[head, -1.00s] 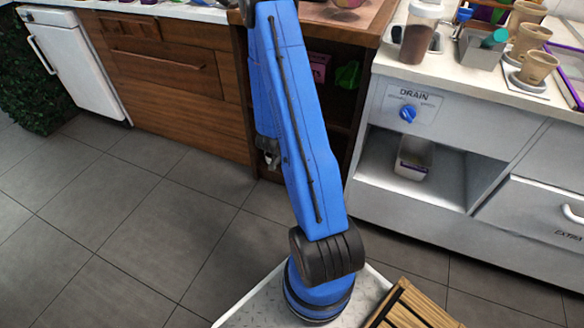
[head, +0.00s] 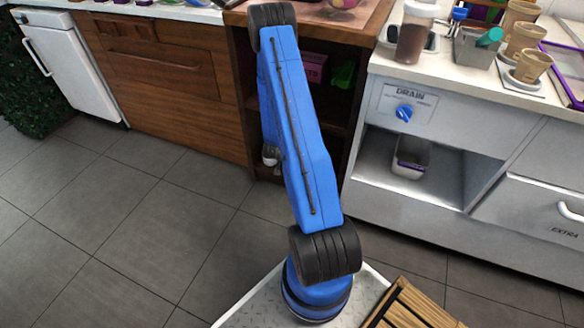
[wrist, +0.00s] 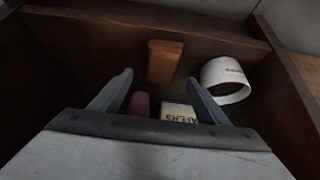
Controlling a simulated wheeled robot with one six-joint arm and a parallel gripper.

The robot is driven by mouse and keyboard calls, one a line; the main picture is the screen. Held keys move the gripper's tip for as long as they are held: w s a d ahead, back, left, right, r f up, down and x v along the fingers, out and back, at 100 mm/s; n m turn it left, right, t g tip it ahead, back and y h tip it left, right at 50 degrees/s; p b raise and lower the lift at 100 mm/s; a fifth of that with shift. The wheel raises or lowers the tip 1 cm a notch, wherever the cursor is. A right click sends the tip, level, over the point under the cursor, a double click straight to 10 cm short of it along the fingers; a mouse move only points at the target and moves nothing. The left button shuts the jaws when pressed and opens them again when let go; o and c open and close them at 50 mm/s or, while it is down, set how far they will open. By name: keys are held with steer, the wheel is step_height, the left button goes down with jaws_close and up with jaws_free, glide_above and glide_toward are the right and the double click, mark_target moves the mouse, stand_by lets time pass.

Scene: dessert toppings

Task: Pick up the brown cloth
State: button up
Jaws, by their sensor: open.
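A brown, block-shaped thing (wrist: 163,62), which looks like the folded brown cloth, lies inside a dark wooden shelf in the wrist view. My gripper (wrist: 159,77) is open, with a finger to either side of it in the picture. The fingers seem to be nearer the camera than the brown thing, and nothing is held between them. In the head view my gripper (head: 270,155) is small and mostly behind my blue arm, low in front of the wooden shelf unit (head: 240,110). The cloth cannot be made out in the head view.
In the wrist view a white cylinder (wrist: 225,80) lies right of the brown thing; a pinkish item (wrist: 140,104) and a lettered box (wrist: 178,112) show below. Shelf walls enclose the space. A counter with a drain knob (head: 404,112) stands right; open tiled floor lies left.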

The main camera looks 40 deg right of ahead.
steer(key=shift+a+x, duration=0.2)
steer(key=shift+x, duration=2.35)
steer(key=shift+w, duration=0.1)
steer(key=c, duration=1.1)
